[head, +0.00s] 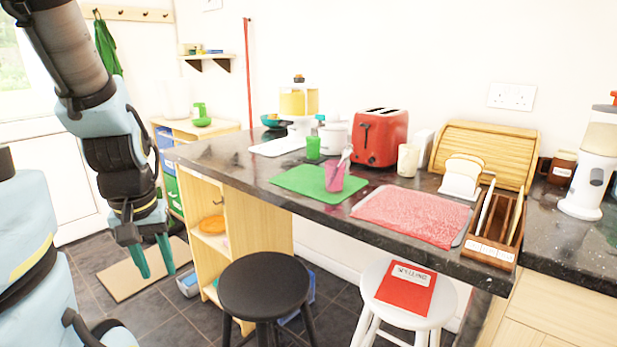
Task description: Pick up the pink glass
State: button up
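The pink glass (334,179) stands upright on a green mat (300,179) on the dark counter, with a light-coloured utensil (345,154) leaning in it. A green glass (313,147) stands behind it, at the mat's far edge. My gripper (157,262) hangs at the left, in front of the counter and below its top, well apart from the pink glass. Its two green fingers point down and are spread, with nothing seen between them.
A red toaster (378,140) stands right of the pink glass, with a cream cup (408,160) beside it. A red patterned mat (412,213) lies nearer the front edge. A black stool (265,285) and a white stool (372,283) stand before the counter (238,160).

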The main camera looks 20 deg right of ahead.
aim_at(334, 175)
jog(key=u, duration=0.55)
jog(key=k+l+u, duration=0.3)
jog(key=l+u, duration=0.2)
jog(key=k+l+u, duration=0.3)
jog(key=u, duration=0.2)
jog(key=k+l, duration=0.2)
jog(key=k, duration=0.3)
jog(key=k+l+u, duration=0.15)
jog(key=k, duration=0.35)
jog(key=l, duration=0.05)
